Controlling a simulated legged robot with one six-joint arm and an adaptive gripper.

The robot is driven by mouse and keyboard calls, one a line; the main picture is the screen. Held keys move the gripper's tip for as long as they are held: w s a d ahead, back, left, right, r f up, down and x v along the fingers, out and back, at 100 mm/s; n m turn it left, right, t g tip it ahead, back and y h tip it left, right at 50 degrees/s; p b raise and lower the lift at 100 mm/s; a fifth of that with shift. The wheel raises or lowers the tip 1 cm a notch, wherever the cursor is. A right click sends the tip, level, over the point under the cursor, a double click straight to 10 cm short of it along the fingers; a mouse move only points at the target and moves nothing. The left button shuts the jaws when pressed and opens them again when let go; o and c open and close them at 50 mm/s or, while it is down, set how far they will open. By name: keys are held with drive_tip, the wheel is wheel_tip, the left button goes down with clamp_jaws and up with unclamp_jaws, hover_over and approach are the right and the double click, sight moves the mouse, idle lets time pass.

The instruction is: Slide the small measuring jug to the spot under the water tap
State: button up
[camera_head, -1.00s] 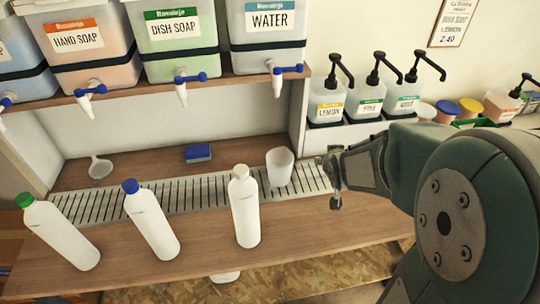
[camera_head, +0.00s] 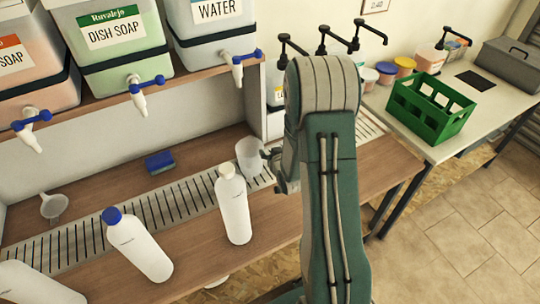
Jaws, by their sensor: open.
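The small measuring jug (camera_head: 249,158) is a translucent cup standing upright at the right part of the slatted drain grate. The water tap (camera_head: 238,68), white with a blue handle, hangs from the WATER drum (camera_head: 213,28) above and slightly left of the jug in the picture. My gripper (camera_head: 269,160) is at the jug's right side, low, with its fingertips close against it. Whether it touches the jug cannot be told. My gripper is open, and part of it is hidden behind my own arm.
A white bottle with a white cap (camera_head: 234,206) stands in front of the jug. A blue-capped bottle (camera_head: 138,245) is further left. A blue sponge (camera_head: 159,162) and a funnel (camera_head: 53,207) lie behind the grate. A green crate (camera_head: 430,107) is on the right table.

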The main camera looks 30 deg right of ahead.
sight(259, 144)
drive_tip(key=w, duration=0.2)
drive_tip(key=w+f, duration=0.1)
drive_tip(key=w, duration=0.1)
drive_tip(key=w+f, duration=0.1)
drive_tip(key=w, duration=0.1)
drive_tip(key=shift+w+a+f, duration=0.25)
drive_tip(key=shift+w+a, duration=0.05)
drive_tip(key=shift+a, duration=0.1)
drive_tip(key=shift+w+d+f, duration=0.1)
drive_tip(key=shift+d+f, duration=0.05)
drive_tip(key=shift+d, duration=0.4)
drive_tip(key=shift+a, duration=0.45)
clamp_jaws()
drive_tip(key=c, duration=0.8)
unclamp_jaws()
drive_tip(key=shift+d, duration=0.15)
clamp_jaws()
drive_tip(key=shift+s+a, duration=0.7)
drive_tip(key=shift+a, duration=0.15)
drive_tip(key=o, duration=0.7)
unclamp_jaws()
drive_tip(key=shift+d, duration=0.1)
